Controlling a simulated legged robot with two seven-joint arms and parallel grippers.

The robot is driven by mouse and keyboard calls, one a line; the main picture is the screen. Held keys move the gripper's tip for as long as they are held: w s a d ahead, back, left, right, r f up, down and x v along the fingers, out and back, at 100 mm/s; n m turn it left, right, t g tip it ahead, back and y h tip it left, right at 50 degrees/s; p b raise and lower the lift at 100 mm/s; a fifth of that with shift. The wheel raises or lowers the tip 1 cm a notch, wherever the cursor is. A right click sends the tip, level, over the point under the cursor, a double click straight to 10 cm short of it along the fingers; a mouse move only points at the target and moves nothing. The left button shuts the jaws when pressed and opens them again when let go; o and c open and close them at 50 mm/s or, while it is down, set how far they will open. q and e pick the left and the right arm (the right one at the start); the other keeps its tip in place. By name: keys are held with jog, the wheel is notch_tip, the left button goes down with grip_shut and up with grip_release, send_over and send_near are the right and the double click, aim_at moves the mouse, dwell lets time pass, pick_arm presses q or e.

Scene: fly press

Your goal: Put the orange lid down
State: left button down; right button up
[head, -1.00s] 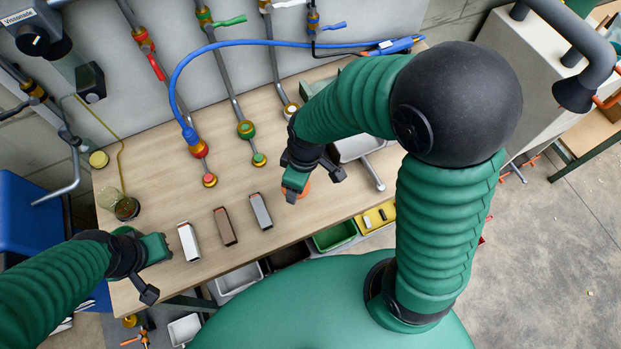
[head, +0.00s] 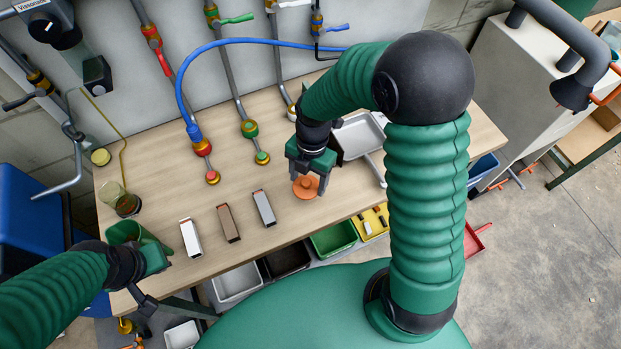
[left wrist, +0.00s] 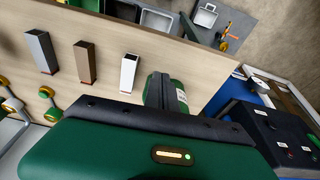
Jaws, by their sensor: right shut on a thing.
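The round orange lid (head: 306,187) shows in the head view below my right gripper (head: 308,172), over the front right part of the wooden table. My right gripper points down and is shut on the lid. The lid looks flat; whether it touches the table I cannot tell. My left gripper (head: 153,262) is over the front left corner of the table, away from the lid. It also shows in part in the left wrist view (left wrist: 166,92), where its jaw opening cannot be made out.
White (head: 190,238), brown (head: 228,223) and grey (head: 264,208) blocks stand in a row on the table (head: 215,105). A metal tray (head: 357,137) lies behind the lid.

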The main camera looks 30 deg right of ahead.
aim_at(311, 178)
jog(key=f, duration=0.2)
jog(key=w+f, duration=0.1)
jog(key=shift+d+f, duration=0.2)
jog(key=shift+d, duration=0.15)
jog(key=shift+d+f, duration=0.15)
jog(key=shift+d, duration=0.3)
jog(key=o, duration=0.9)
jog(key=shift+d, duration=0.1)
jog(key=o, duration=0.4)
jog(key=shift+a, duration=0.65)
jog(key=s+r+m, duration=0.1)
jog(key=r+m, duration=0.2)
jog(key=m, duration=0.1)
jog(key=s+r+m+t, duration=0.1)
jog(key=r+m, duration=0.3)
jog(key=s+r+m+h, duration=0.1)
jog(key=r+m, duration=0.2)
jog(key=m, duration=0.1)
jog(key=shift+d+r+t, duration=0.2)
jog(key=shift+d+t, duration=0.05)
jog(key=shift+t, duration=0.15)
jog(key=shift+s+a+f+m+t, duration=0.2)
jog(key=shift+s+m, duration=0.4)
jog(key=shift+m, duration=1.4)
jog(key=shift+s+a+f+m+t, duration=0.3)
jog(key=shift+s+m, duration=0.35)
jog(key=shift+m, duration=1.35)
jog(key=shift+s+f+m+t, duration=0.1)
jog(key=shift+s+m+t, duration=0.35)
jog(key=shift+m, duration=1.55)
